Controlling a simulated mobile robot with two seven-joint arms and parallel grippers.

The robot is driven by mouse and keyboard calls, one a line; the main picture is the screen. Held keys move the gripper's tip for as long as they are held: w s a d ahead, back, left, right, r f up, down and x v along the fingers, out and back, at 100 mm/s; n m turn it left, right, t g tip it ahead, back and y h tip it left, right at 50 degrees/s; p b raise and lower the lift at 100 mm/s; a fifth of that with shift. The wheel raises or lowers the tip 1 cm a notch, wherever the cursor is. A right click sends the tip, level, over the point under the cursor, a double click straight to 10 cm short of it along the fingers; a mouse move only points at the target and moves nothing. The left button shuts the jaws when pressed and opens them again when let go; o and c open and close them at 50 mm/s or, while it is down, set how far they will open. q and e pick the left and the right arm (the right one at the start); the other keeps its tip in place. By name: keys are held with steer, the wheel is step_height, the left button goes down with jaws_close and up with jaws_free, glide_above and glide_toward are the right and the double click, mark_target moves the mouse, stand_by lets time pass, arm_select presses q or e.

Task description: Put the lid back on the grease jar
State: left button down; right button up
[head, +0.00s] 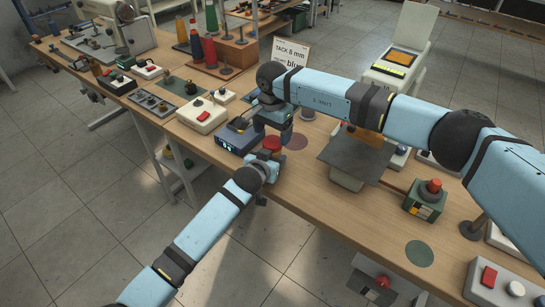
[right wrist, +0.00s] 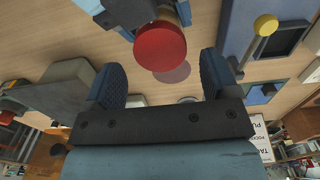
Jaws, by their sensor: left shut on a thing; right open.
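My left gripper (head: 267,157) is shut on a small tan-sided round thing (right wrist: 182,14), which looks like the grease jar. A red disc (right wrist: 160,47) tops it; the disc also shows in the head view (head: 272,143). I cannot tell whether it is the lid. My right gripper (head: 277,128) is above and just behind it in the head view, pointing down. In the right wrist view its fingers (right wrist: 165,78) are open and empty, with the red disc beyond the gap between them. A separate lid cannot be made out.
A blue box (head: 237,136) with a yellow-tipped lever stands left of the grippers. A flat reddish-brown round patch (head: 297,141) lies to their right. A dark grey plate (head: 355,157) and a green box with a red knob (head: 426,199) are farther right. Bare table surrounds a green patch (head: 419,253).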

mark_target(273, 141)
steer(key=shift+f, duration=1.55)
steer(key=c, duration=0.9)
steer(key=m, duration=0.3)
steer(key=shift+c, duration=0.2)
steer(key=o, duration=1)
